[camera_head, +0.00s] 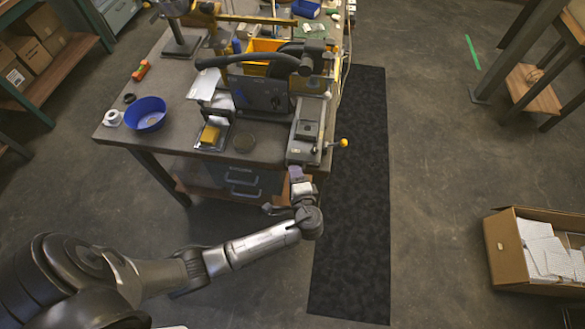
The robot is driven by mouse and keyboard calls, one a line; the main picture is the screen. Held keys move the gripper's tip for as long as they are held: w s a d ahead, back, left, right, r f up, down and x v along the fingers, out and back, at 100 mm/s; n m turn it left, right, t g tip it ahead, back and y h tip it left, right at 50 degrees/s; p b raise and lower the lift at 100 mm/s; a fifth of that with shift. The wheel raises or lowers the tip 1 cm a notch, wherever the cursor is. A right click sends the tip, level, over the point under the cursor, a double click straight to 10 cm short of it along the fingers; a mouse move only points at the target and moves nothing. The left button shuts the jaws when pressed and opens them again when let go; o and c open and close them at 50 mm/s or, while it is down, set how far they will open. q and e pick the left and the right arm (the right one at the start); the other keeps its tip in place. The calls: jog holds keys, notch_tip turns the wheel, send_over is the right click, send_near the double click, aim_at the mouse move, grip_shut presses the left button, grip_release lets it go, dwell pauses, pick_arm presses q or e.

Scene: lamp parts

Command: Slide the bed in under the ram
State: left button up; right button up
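A grey machine bed (302,152) with a small dark block (307,131) on it sticks out at the near right corner of the workbench. It appears to be the task's bed. Behind it stands a dark press-like machine (262,92) with a thick curved black arm. The ram cannot be made out clearly from above. A lever with a yellow knob (343,143) juts out to the right of the bed. My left gripper (296,176) is just in front of the bed's near end, close to a purplish piece. Its fingers are too small to read, and contact is unclear. My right gripper is out of view.
On the workbench (172,125) are a blue bowl (146,114), a tape roll (112,118), a yellow block (210,135) and a yellow bin (265,46). Drawers (242,180) hang below. A dark floor mat (352,220) runs along the right side, clear of objects. A carton (507,252) stands far right.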

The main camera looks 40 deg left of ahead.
pick_arm(q)
jog(key=v, duration=1)
jog(key=shift+s+d, duration=0.1)
jog(key=shift+d, duration=0.05)
